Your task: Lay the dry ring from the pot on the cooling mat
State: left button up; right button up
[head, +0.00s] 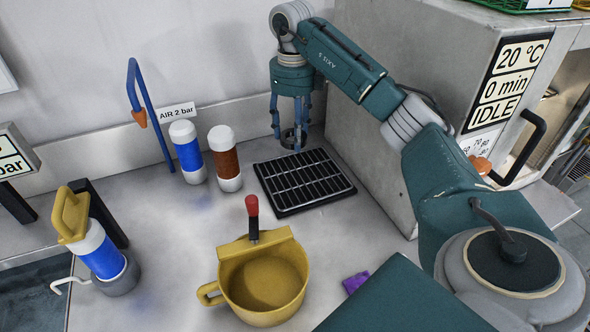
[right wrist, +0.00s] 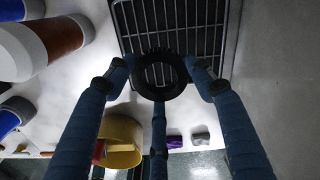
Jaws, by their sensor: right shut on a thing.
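My right gripper (head: 291,128) hangs fingers down over the back part of the cooling mat. It is shut on a dark ring (head: 288,138), which shows between the fingers in the right wrist view (right wrist: 160,90). The cooling mat (head: 303,208) is a black tray with a metal grid, lying on the bench. I cannot tell for certain whether the ring touches it. The pot (head: 278,322) is yellow with a side handle and a red-tipped lever, and stands in front of the mat. No ring shows in it. My left gripper is not in view.
A blue bottle (head: 189,155) and a brown bottle (head: 225,163) stand left of the mat. A grey oven cabinet (head: 385,150) stands close on the right. A purple piece (head: 355,282) lies right of the pot. A blue hooked pipe (head: 152,115) rises at the back left.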

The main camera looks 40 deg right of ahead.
aim_at(294, 177)
notch_tip(294, 177, down, 12)
jog(key=shift+s+r+p, duration=0.1)
jog(key=shift+p, duration=0.5)
jog(key=shift+f, duration=0.35)
jog(key=shift+f, duration=0.15)
jog(key=o, duration=1.2)
